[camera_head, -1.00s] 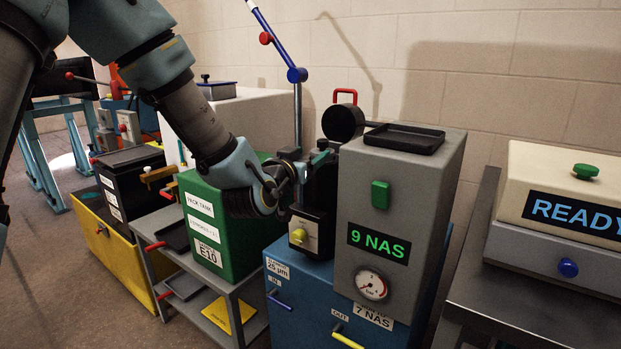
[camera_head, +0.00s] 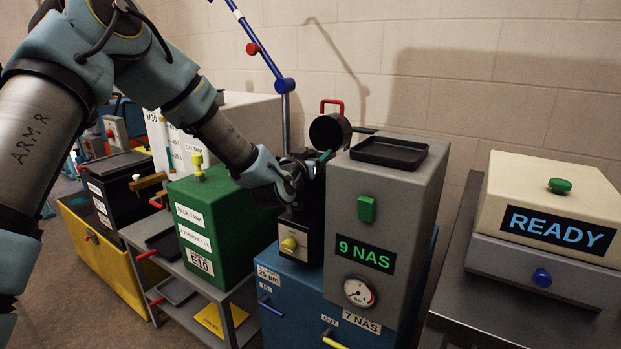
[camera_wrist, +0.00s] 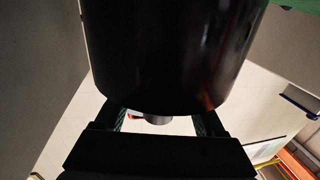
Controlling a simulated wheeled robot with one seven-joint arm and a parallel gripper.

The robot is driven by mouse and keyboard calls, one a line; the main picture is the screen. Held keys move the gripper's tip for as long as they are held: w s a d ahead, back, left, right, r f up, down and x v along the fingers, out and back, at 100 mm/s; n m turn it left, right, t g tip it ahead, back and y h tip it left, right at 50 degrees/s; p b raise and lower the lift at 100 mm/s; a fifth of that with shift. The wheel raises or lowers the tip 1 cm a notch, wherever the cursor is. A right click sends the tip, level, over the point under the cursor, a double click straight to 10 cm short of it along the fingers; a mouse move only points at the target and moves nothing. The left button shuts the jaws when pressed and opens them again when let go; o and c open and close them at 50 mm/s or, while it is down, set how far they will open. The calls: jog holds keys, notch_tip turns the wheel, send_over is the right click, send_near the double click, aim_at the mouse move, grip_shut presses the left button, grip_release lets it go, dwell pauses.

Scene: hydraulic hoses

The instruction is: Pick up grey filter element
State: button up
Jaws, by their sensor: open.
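My gripper (camera_head: 302,174) is at the black housing (camera_head: 299,222) on the blue cabinet, left of the grey 9 NAS box; its fingertips are hard to make out in the head view. In the wrist view my gripper (camera_wrist: 158,123) is open, with its fingers apart at the lower edge of a large black cylinder (camera_wrist: 170,55). A small grey stub (camera_wrist: 157,119) juts from the cylinder's end between the fingers. I cannot tell whether this stub is part of the grey filter element; no other part that could be it shows clearly.
The grey 9 NAS box (camera_head: 385,215) with a black tray (camera_head: 390,152) stands close on the right. A dark round cup with a red handle (camera_head: 331,106) and a blue jointed pole (camera_head: 285,86) rise behind. The green tank (camera_head: 208,222) is close on the left.

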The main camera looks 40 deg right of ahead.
jog(key=shift+c, duration=0.4)
grip_shut()
dwell(1.0)
